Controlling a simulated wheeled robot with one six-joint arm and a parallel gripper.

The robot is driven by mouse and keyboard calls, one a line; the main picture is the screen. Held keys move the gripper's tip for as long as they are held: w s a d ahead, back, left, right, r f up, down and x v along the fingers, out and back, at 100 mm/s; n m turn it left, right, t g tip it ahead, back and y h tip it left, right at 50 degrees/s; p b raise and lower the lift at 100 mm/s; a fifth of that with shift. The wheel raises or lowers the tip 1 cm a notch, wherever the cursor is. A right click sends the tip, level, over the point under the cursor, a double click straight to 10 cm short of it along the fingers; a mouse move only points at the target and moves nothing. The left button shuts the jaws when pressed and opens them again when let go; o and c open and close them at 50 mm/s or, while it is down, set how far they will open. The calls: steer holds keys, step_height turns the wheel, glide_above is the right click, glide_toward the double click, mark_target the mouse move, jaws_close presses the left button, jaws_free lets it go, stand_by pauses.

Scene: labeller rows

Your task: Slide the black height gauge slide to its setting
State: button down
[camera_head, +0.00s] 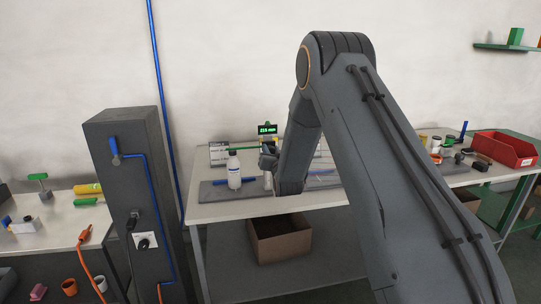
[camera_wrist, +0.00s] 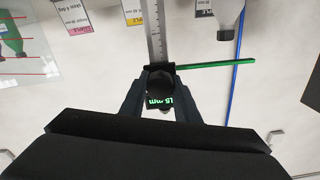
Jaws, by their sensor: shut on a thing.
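The black height gauge slide (camera_wrist: 160,82) sits on a grey graduated scale (camera_wrist: 154,32) in the wrist view. A green bar (camera_wrist: 215,64) reaches out sideways from the slide. My gripper (camera_wrist: 160,90) is shut on the slide, one finger on each side. A small display with green digits (camera_wrist: 160,101) shows upside down between the fingers; its reading is partly hidden. In the head view my gripper (camera_head: 267,160) is at the gauge on the table, beneath a lit green display (camera_head: 267,128) whose digits are too small to read surely. My arm hides part of the gauge.
A white bottle (camera_head: 234,170) stands on a grey mat just left of the gauge. A label card (camera_head: 219,153) stands behind it. A cardboard box (camera_head: 279,238) is under the table. A red bin (camera_head: 505,149) and small parts are at the right. A dark cabinet (camera_head: 130,200) stands left.

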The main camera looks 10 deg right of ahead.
steer(key=shift+w+r, duration=0.1)
steer(key=shift+r, duration=0.25)
steer(key=c, duration=1.4)
jaws_free()
steer(key=shift+o, duration=0.2)
steer(key=shift+f, duration=0.1)
steer(key=s+b, duration=0.2)
steer(key=s, duration=0.6)
steer(key=shift+b, duration=0.35)
steer(key=s+f+n+g, duration=0.1)
steer(key=s+f+g, duration=0.2)
steer(key=s, duration=1)
steer(key=s+f+n+g+b, duration=0.1)
steer(key=s+f+g, duration=0.2)
steer(key=s+g, duration=0.5)
steer(key=s+f+n+g, duration=0.1)
steer(key=s+f+g, duration=0.2)
steer(key=s, duration=1.7)
steer(key=g, duration=0.2)
steer(key=shift+a+g+b, duration=0.2)
steer(key=shift+g+b, duration=0.1)
